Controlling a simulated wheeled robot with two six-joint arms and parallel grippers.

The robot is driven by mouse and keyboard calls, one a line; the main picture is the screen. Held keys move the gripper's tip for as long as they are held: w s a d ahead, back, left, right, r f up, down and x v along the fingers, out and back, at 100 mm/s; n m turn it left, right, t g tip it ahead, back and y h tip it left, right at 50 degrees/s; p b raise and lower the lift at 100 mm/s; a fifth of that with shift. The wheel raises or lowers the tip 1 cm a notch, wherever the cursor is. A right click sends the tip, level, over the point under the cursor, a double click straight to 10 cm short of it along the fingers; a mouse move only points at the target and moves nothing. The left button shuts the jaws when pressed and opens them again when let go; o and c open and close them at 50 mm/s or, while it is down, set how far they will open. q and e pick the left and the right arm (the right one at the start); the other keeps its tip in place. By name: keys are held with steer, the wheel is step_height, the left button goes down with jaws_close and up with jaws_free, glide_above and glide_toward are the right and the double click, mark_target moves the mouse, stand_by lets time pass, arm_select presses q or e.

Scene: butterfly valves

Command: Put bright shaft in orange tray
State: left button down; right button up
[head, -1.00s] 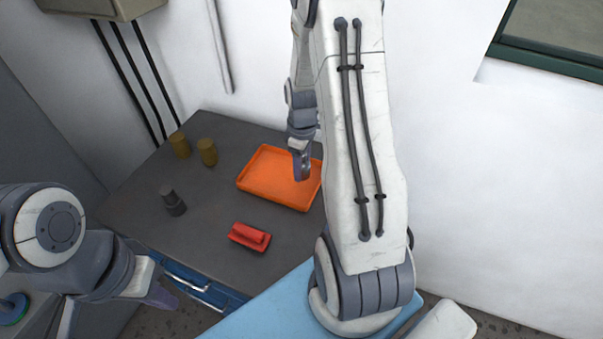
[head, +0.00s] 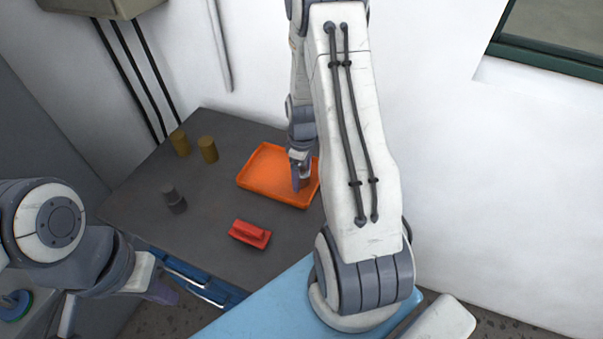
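The orange tray (head: 262,178) lies on the dark table, towards its back right. My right gripper (head: 298,186) is over the right part of the tray, pointing down, with its tips low inside the rim. Its fingers are small and partly hidden by my arm, and I cannot tell whether they are open or hold anything. No bright shaft can be made out in the head view. My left gripper (head: 165,293) is at the lower left, in front of the table's front edge, away from the tray; its finger opening is not clear.
On the dark table (head: 150,215) stand two brass cylinders (head: 180,144) at the back left, a dark stepped part (head: 174,200) and a red block-shaped part (head: 250,234). A light blue surface (head: 260,308) is in front.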

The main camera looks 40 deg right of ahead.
steer(key=shift+r, duration=0.1)
step_height(320, 180, up, 12)
steer(key=shift+r+b, duration=0.1)
steer(key=shift+b, duration=0.75)
steer(key=s+a+r, duration=0.2)
steer(key=s+a, duration=0.1)
steer(key=a, duration=0.7)
steer(key=s+a+r, duration=0.2)
steer(key=a+r, duration=0.1)
steer(key=a, duration=0.7)
steer(key=s+a+r+n+y, duration=0.1)
steer(key=s+a, duration=0.8)
steer(key=s, duration=0.5)
steer(key=shift+a, duration=0.1)
